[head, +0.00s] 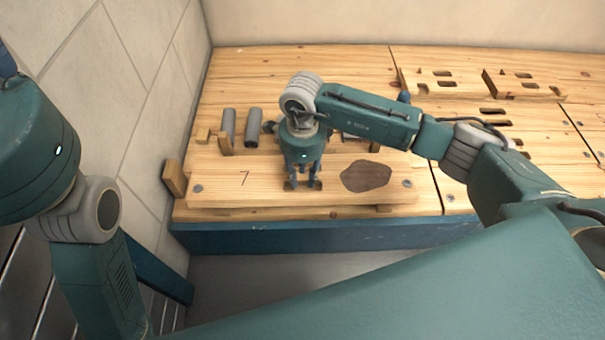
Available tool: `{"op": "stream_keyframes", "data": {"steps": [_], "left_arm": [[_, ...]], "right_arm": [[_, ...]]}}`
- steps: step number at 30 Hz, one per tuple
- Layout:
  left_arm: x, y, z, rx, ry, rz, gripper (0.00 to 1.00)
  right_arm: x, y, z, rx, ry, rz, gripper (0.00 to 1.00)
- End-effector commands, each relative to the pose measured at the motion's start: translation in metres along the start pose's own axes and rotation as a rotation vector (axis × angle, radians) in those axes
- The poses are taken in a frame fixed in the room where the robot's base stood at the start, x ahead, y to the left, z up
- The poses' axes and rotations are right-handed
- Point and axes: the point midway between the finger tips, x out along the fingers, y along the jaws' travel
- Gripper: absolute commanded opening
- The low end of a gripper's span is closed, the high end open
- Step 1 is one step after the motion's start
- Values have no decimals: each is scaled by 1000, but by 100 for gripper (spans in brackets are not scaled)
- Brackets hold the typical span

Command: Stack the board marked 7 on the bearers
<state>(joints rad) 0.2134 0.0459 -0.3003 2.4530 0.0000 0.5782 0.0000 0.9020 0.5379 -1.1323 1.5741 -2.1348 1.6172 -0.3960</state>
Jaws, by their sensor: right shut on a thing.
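The board marked 7 (221,191) is a long pale plank near the front edge of the wooden bench. It has a dark brown patch (366,176) towards its right end and a screw head near each end. My right gripper (303,185) points down at the middle of the board and is shut on it. A strip of wood (384,208) shows under the board's front edge at the right; whether this is a bearer I cannot tell. The board looks level. Whether it rests on anything is hidden. My left gripper is out of view; only its arm shows at the left.
A wooden block (174,178) stands upright at the board's left end. Slotted wooden pieces (523,83) lie at the back right. A tiled wall (137,85) borders the bench's left.

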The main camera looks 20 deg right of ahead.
Motion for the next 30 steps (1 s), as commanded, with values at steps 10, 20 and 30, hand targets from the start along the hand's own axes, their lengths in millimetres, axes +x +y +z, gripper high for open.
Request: {"op": "stream_keyframes", "data": {"steps": [10, 20, 30], "left_arm": [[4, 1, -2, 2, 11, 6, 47], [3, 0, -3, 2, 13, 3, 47], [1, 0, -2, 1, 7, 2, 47]], "right_arm": [[2, -1, 1, 0, -2, -3, 0], [2, -1, 1, -1, -3, -3, 0], [4, -1, 1, 0, -2, -3, 0]]}}
